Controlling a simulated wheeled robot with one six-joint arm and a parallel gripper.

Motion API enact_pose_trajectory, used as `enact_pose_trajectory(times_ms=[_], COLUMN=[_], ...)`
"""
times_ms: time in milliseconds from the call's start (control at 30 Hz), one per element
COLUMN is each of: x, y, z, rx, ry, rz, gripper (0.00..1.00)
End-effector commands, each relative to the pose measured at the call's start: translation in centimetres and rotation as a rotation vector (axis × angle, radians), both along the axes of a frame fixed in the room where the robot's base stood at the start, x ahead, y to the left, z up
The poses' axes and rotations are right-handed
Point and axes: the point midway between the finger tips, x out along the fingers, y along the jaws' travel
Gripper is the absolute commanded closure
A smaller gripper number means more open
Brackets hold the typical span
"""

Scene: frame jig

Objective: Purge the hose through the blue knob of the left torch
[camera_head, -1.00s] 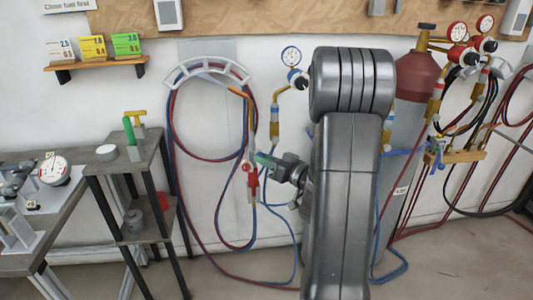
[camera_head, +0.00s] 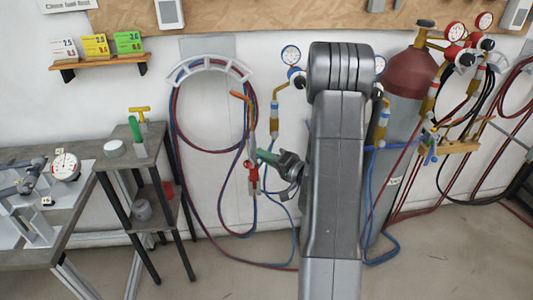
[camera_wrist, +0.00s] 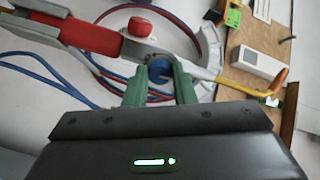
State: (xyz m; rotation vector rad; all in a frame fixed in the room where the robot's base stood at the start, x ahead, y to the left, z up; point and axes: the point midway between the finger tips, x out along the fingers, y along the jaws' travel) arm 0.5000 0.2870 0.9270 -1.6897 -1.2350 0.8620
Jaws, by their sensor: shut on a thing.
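The left torch (camera_head: 249,150) hangs nearly upright in front of the wall, below the left hose hanger, with an orange tip on top. Its red knob (camera_head: 253,176) shows in the head view. In the wrist view the torch's red handle (camera_wrist: 85,35) lies at the upper left, its red knob (camera_wrist: 138,26) is at the top, and its yellow neck (camera_wrist: 225,83) runs right. My gripper (camera_wrist: 160,80) has its green fingers closed on the blue knob (camera_wrist: 160,71). In the head view my gripper (camera_head: 266,157) reaches the torch from the right; the blue knob is hidden there.
Red and blue hoses (camera_head: 178,130) loop from a white hanger (camera_head: 210,67). A red-topped cylinder (camera_head: 408,80) with gauges stands right of my arm. A small stand (camera_head: 150,150) and a workbench (camera_head: 75,215) are at left. Open floor lies between the stand and my arm.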

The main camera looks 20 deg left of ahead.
Motion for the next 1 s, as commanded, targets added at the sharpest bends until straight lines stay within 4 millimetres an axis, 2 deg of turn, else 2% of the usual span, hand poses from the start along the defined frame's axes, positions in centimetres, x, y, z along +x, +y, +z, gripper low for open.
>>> enact_pose_trajectory(times_ms=[233,700,733,800,833,1000], x=[0.01,0.00,-0.01,0.00,0.00,0.00], y=[-0.01,0.00,0.00,0.00,0.00,0.00], z=[0.01,-0.06,-0.06,-0.05,-0.04,-0.03], rx=[0.015,0.017,0.017,0.017,0.017,0.018], ry=[0.060,0.069,0.069,0.069,0.069,0.069], rz=[-0.001,0.000,0.000,0.000,0.000,0.000], gripper=[0.99,0.99,0.71,0.57,0.54,0.54])
